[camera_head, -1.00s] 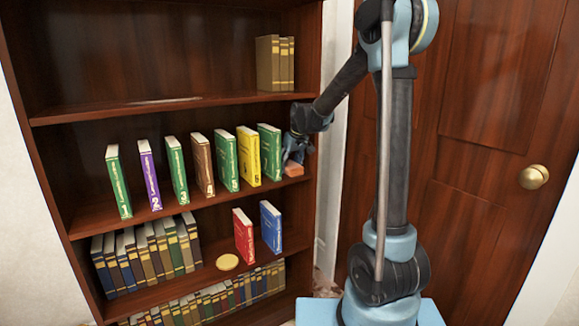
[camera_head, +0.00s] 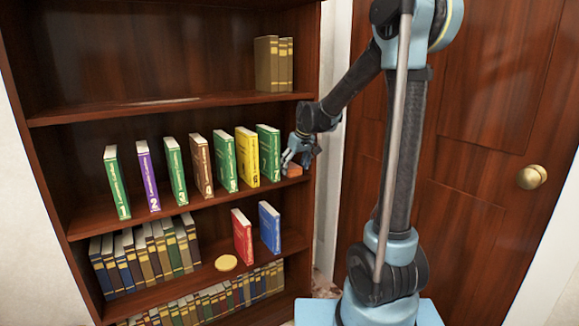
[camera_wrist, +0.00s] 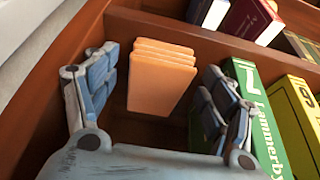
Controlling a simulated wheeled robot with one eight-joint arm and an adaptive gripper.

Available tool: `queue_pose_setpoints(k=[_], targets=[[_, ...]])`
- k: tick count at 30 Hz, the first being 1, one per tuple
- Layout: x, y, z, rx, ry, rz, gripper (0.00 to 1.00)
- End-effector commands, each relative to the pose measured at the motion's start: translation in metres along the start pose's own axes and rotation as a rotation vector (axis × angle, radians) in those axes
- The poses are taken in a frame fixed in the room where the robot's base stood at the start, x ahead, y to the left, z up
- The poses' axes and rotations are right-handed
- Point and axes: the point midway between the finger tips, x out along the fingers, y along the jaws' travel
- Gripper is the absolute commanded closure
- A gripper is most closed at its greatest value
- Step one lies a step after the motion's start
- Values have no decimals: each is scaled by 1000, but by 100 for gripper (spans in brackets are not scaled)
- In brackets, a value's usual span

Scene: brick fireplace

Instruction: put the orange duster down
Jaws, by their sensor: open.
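The orange duster (camera_head: 293,170) sits at the right end of the shelf that holds the numbered books, beside the green book 7 (camera_head: 268,152). In the wrist view the orange duster (camera_wrist: 160,80) is a ribbed orange block between my spread fingers, with gaps on both sides. My gripper (camera_head: 293,160) is open at the duster, just in front of the shelf's right end. It also shows in the wrist view (camera_wrist: 160,100), with neither finger touching the duster. The duster's underside is hidden, but it appears to rest on the shelf board.
Green book 7 (camera_wrist: 260,115) stands close by my gripper's right finger. The yellow book (camera_head: 247,157) and several others stand in a row to the left. A red book (camera_head: 243,237), a blue book (camera_head: 270,228) and a round yellow disc (camera_head: 227,262) are one shelf lower.

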Motion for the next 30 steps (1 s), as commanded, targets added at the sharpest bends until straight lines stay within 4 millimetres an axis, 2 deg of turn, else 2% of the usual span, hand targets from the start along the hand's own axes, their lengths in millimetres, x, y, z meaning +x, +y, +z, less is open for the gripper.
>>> queue_pose_setpoints(k=[9, 23, 26, 30], targets=[[-19, 0, 46, 1, 0, 1, 24], [-35, 2, 82, 15, -6, 6, 24], [-46, 4, 104, 47, -18, 15, 24], [-65, 6, 147, 111, -42, 35, 24]])
